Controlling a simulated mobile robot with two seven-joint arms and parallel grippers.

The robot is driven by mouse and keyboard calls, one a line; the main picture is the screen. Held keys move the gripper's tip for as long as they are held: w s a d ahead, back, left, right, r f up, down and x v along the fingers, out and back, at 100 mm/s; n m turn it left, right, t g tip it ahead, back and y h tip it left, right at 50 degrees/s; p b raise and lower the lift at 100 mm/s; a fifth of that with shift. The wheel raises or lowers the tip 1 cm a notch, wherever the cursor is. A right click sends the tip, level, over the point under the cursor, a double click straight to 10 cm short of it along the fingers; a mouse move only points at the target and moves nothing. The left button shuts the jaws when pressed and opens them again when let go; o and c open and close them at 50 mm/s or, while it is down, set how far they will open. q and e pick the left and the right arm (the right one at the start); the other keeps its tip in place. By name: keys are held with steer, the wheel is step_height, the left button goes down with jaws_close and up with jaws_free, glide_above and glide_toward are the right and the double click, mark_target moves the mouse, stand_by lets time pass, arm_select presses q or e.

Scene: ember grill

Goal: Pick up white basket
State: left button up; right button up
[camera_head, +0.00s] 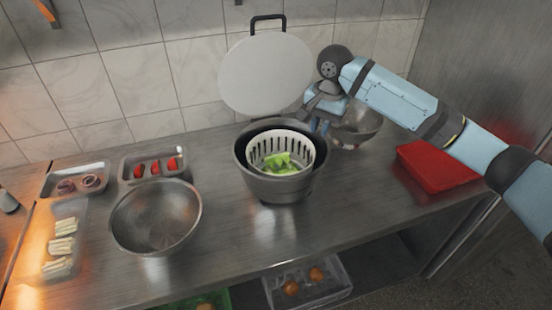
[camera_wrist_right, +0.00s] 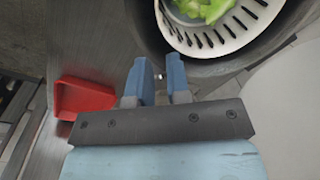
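The white slotted basket (camera_head: 281,143) sits inside a dark grey pot (camera_head: 280,190) on the steel counter, with green leaves (camera_head: 281,165) in it. In the right wrist view the basket (camera_wrist_right: 226,43) is at the top right, with the pot's wall around it. My right gripper (camera_head: 320,124) is at the pot's right-hand back side. In the right wrist view its two blue fingers (camera_wrist_right: 158,72) are parted with a gap between them and nothing clearly held. The fingertips are close to the pot's edge; whether they touch it I cannot tell. My left gripper is not in view.
A round pale lid (camera_head: 266,75) with a black handle stands behind the pot. A metal bowl (camera_head: 357,125) is partly behind my right gripper. A red tray (camera_head: 435,166) lies at right. Another steel bowl (camera_head: 155,218) and food trays (camera_head: 62,240) stand at left.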

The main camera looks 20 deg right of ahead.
step_height(320, 180, down, 2)
steer(key=f, duration=0.1)
glide_above(311, 169)
steer(key=s, duration=0.1)
step_height(311, 169, down, 5)
steer(key=f, duration=0.3)
steer(key=f+p, duration=0.1)
steer(key=f, duration=0.1)
steer(key=shift+w+a, duration=0.1)
steer(key=shift+w, duration=0.25)
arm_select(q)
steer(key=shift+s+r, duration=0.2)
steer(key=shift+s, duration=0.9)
arm_select(e)
steer(key=shift+c, duration=0.5)
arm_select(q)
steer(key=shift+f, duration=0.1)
arm_select(e)
jaws_close()
